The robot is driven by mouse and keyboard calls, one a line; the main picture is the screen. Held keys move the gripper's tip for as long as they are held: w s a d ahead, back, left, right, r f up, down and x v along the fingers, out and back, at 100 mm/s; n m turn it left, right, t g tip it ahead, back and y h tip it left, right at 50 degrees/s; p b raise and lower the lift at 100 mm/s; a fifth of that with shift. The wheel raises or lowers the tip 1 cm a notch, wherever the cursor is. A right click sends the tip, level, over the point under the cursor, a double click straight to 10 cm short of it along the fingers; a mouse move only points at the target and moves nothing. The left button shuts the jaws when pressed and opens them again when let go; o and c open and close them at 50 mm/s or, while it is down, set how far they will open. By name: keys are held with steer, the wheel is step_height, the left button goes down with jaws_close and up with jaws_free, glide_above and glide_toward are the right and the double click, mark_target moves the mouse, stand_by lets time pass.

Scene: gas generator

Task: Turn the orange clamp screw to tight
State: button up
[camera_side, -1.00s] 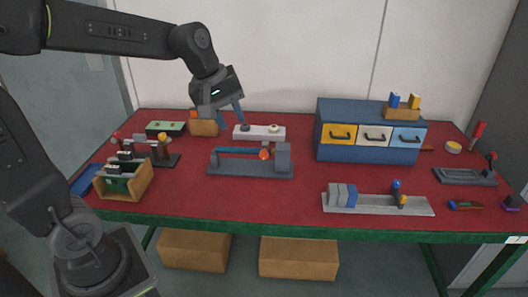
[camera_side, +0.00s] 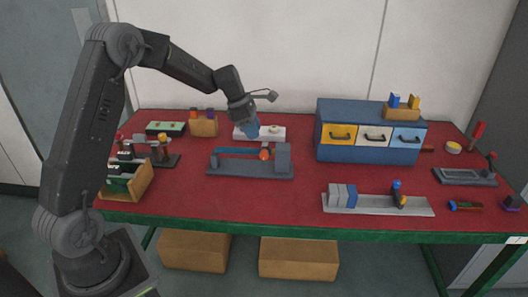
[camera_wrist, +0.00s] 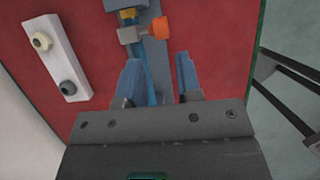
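The orange clamp screw (camera_side: 264,154) sits on the grey clamp fixture (camera_side: 225,168), beside the upright block at its right end. A blue bar runs along the fixture to the left of the screw. In the wrist view the orange screw (camera_wrist: 161,27) shows at the top, ahead of my fingers and apart from them. My gripper (camera_side: 251,132) is above and behind the fixture in the side view, pointing down. In the wrist view my gripper (camera_wrist: 157,72) has its two blue fingers apart, with nothing held between them.
A white block with two knobs (camera_side: 270,133) lies behind the fixture, close to my gripper. A blue drawer cabinet (camera_side: 366,108) stands to the right. A grey slide fixture (camera_side: 370,206) lies at front right. The red table top is clear in front of the clamp fixture.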

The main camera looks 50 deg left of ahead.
mark_target(267, 152)
steer(key=x, duration=0.8)
steer(key=shift+w+d+f, duration=0.1)
steer(key=shift+f, duration=0.25)
steer(key=shift+c, duration=0.4)
jaws_close()
steer(key=shift+w+g+y, duration=0.1)
steer(key=shift+g+y, duration=0.2)
steer(key=shift+w+d+g+y, duration=0.15)
steer(key=shift+d+g+y, duration=0.05)
steer(key=shift+g+y, duration=0.7)
steer(key=shift+w+d+f+g+y, duration=0.1)
steer(key=shift+g+y, duration=1.4)
steer(key=shift+y, duration=0.1)
